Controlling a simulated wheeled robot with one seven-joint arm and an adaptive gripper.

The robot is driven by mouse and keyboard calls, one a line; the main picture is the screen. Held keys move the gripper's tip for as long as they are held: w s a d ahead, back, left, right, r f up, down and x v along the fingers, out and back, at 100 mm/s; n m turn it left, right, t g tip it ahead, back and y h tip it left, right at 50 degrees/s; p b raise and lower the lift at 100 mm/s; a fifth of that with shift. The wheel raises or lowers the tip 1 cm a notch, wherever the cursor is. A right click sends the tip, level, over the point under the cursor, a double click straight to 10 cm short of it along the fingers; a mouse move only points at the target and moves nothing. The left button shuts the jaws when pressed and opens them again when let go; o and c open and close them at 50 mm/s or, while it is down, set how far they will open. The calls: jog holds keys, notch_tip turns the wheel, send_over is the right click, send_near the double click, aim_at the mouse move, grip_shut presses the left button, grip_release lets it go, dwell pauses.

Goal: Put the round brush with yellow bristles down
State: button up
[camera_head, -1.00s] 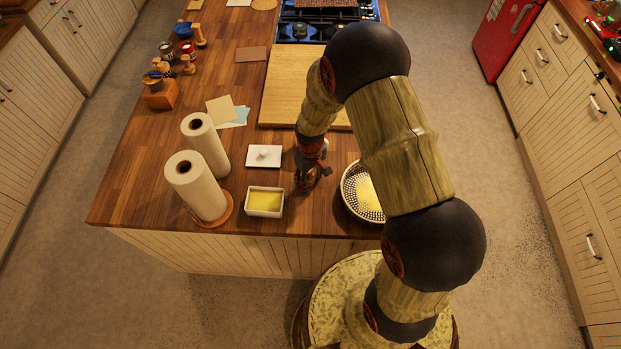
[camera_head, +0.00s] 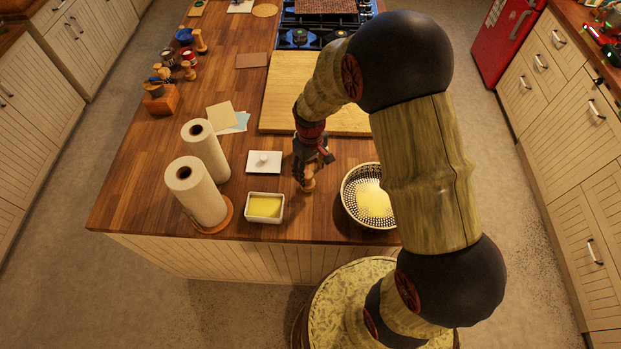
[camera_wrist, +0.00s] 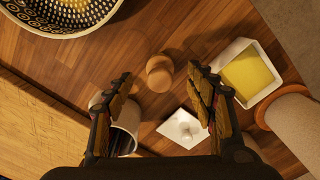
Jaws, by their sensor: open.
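The round brush (camera_head: 308,185) stands on the wooden counter below my gripper (camera_head: 304,168), near the counter's front edge. It shows as a small round wooden knob on a wider wooden base in the wrist view (camera_wrist: 159,73). I cannot make out its yellow bristles. In the wrist view my gripper (camera_wrist: 160,76) is open, its two fingers wide apart, with the brush beyond and between the fingertips. The fingers look apart from the brush.
A bowl with yellow inside (camera_head: 372,200) stands to the right. A butter dish (camera_head: 264,207), its white lid (camera_head: 263,162) and paper towel rolls (camera_head: 194,194) are left. A pale cup (camera_wrist: 127,113) lies near the left finger. A cutting board (camera_head: 290,90) is behind.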

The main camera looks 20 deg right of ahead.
notch_tip(320, 180, up, 3)
jog(key=shift+f, duration=0.1)
jog(key=s+r+m+t, duration=0.1)
jog(key=s+r, duration=0.2)
jog(key=r, duration=0.7)
jog(key=s+r+m+t, duration=0.15)
jog(key=s+r, duration=0.25)
jog(key=r, duration=0.6)
jog(key=s+r+m+t, duration=0.1)
jog(key=s+r+t, duration=0.2)
jog(key=s+r, duration=0.6)
jog(key=s, duration=0.4)
jog(key=shift+a+r, duration=0.2)
jog(key=shift+r, duration=0.15)
jog(key=shift+m, duration=0.25)
notch_tip(320, 180, down, 16)
jog(key=b, duration=1.6)
